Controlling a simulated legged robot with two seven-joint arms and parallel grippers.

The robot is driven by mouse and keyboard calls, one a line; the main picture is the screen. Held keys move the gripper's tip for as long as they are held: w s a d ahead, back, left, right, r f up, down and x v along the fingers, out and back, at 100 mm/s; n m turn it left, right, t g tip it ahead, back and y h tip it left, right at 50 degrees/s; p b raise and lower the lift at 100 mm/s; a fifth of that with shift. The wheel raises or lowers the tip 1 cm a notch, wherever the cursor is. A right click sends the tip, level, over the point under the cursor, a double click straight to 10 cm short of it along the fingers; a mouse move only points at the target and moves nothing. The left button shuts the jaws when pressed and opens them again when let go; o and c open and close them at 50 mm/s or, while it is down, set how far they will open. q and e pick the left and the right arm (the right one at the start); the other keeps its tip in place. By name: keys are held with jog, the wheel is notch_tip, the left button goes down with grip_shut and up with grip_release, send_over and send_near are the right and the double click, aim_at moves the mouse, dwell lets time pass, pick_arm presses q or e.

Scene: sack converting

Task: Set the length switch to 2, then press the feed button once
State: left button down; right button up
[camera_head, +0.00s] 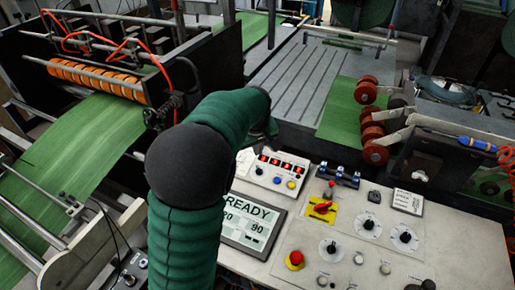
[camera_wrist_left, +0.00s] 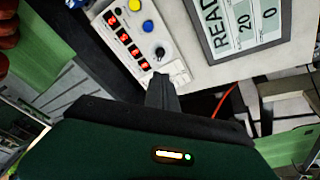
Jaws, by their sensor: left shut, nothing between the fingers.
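A small white control box (camera_head: 268,175) has red digit displays, a black knob (camera_head: 259,171), a blue button (camera_head: 277,180) and a yellow button (camera_head: 291,185). In the left wrist view the knob (camera_wrist_left: 160,53) stands just beyond the tips of my left gripper (camera_wrist_left: 161,80), which is shut and empty; contact cannot be told. In the head view my left gripper is largely hidden behind my green arm. The labels are too small to tell which knob is the length switch or which button is the feed button. My right gripper is not in view.
A screen (camera_head: 250,226) reading READY lies beside my left arm. The panel (camera_head: 450,255) carries round dials (camera_head: 369,225), a red switch on a yellow plate (camera_head: 321,209) and a red mushroom button (camera_head: 295,260). Green sack material (camera_head: 85,140) runs over the machine at left.

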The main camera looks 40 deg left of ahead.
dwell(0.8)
pick_arm(q)
jog(key=m+t+h+p, duration=0.3)
jog(key=m+t, duration=0.5)
jog(key=m, duration=1.6)
send_over(277, 180)
jog(key=s, duration=0.4)
notch_tip(277, 180, down, 6)
jog(key=shift+w+d, duration=0.2)
jog(key=shift+d, duration=0.25)
jog(key=shift+f, duration=0.15)
jog(key=f+b, duration=0.2)
jog(key=w+f+b, duration=0.1)
jog(key=f+b, duration=0.5)
jog(key=shift+w+a, duration=0.3)
jog(key=shift+a, duration=0.1)
jog(key=shift+w+a+f, duration=0.1)
jog(key=shift+w+f, duration=0.05)
jog(key=shift+f, duration=0.1)
